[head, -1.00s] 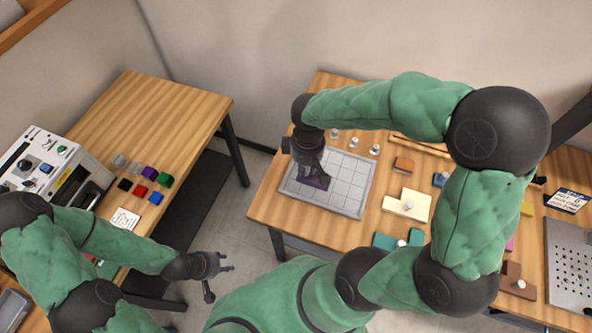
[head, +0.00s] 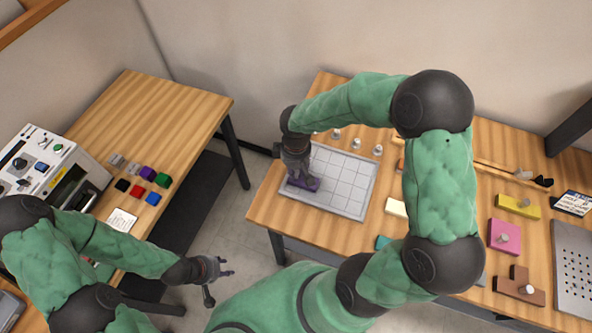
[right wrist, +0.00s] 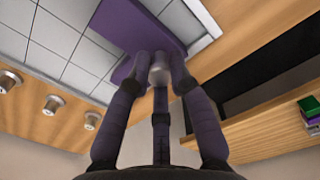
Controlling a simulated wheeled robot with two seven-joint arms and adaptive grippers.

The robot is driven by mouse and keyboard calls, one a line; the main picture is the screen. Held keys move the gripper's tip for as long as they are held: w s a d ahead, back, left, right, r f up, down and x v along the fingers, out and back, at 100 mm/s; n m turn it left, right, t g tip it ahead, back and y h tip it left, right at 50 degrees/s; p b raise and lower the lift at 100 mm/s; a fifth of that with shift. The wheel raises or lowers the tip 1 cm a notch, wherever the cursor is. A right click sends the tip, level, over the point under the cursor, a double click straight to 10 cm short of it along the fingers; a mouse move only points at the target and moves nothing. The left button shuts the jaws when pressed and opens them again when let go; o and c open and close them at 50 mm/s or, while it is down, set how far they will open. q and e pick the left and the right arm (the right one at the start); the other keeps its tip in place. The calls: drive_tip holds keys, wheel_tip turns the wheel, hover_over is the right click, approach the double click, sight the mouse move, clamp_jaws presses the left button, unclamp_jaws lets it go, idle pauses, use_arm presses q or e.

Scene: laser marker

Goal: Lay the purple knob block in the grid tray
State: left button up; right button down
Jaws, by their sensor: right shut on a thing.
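The purple knob block (head: 311,184) is at the left part of the grid tray (head: 346,207), mostly hidden by my right gripper in the head view. In the right wrist view the purple block (right wrist: 150,32) lies over the white grid cells, close to the tray's edge, with its pale knob (right wrist: 160,75) between my fingers. My right gripper (head: 300,178) points down and is shut on that knob. I cannot tell whether the block rests fully on the tray floor. My left gripper (head: 222,268) is open and empty, over the floor between the two tables.
On the right table stand other knob blocks: yellow (head: 517,206), pink (head: 504,237) and brown (head: 519,287). Small white-grey knobs (head: 357,144) stand behind the tray. The left table holds a machine (head: 40,165) and several small coloured cubes (head: 147,173).

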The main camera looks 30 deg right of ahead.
drive_tip(key=c, duration=1.1)
unclamp_jaws()
drive_tip(key=shift+f, duration=0.15)
drive_tip(key=shift+r, duration=0.3)
wheel_tip(320, 180, up, 12)
drive_tip(key=p, duration=0.2)
drive_tip(key=shift+f+p, duration=0.1)
drive_tip(key=shift+p, duration=0.3)
